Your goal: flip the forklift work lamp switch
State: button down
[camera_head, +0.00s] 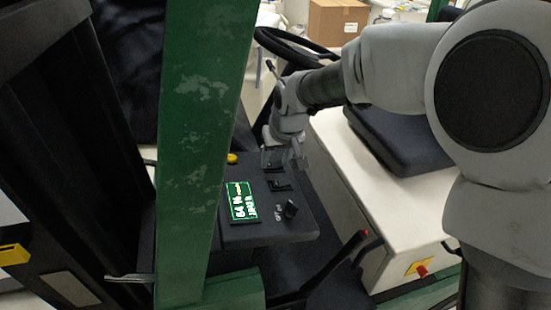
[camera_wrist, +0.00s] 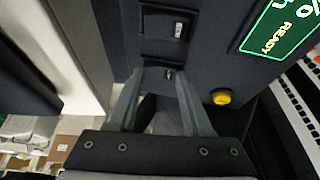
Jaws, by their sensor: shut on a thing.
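A dark control panel (camera_head: 270,228) carries two black rocker switches in a row. The nearer switch (camera_head: 280,185) shows clear of my gripper; it also shows in the wrist view (camera_wrist: 179,28). My gripper (camera_head: 284,164) is down on the panel at the farther switch (camera_wrist: 169,75). In the wrist view the two fingertips of my gripper (camera_wrist: 163,77) stand on either side of that farther switch and are shut on it. The fingers partly hide it, so its tilt cannot be told. I cannot read which switch is marked for the work lamp.
A steering wheel (camera_head: 290,48) lies behind, and a black seat (camera_head: 395,145) right. A red-tipped lever (camera_head: 350,248) rises in front.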

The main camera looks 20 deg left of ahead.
jog(key=shift+w+d+f+m+g+y+b, duration=0.15)
jog(key=shift+d+g+y+b, duration=0.05)
jog(key=shift+g+y+b, duration=0.25)
jog(key=shift+w+d+f+m+g+y+b, duration=0.2)
jog(key=shift+g+y+b, duration=0.15)
jog(key=shift+y+b, duration=0.2)
jog(key=shift+r+g+y+b, duration=0.1)
jog(key=shift+g+y+b, duration=0.2)
jog(key=shift+y+b, duration=0.1)
jog(key=shift+r, duration=0.1)
jog(key=c, duration=0.6)
grip_release()
jog(key=shift+d+r, duration=0.1)
jog(key=b+v, duration=0.1)
jog(key=v, duration=1.6)
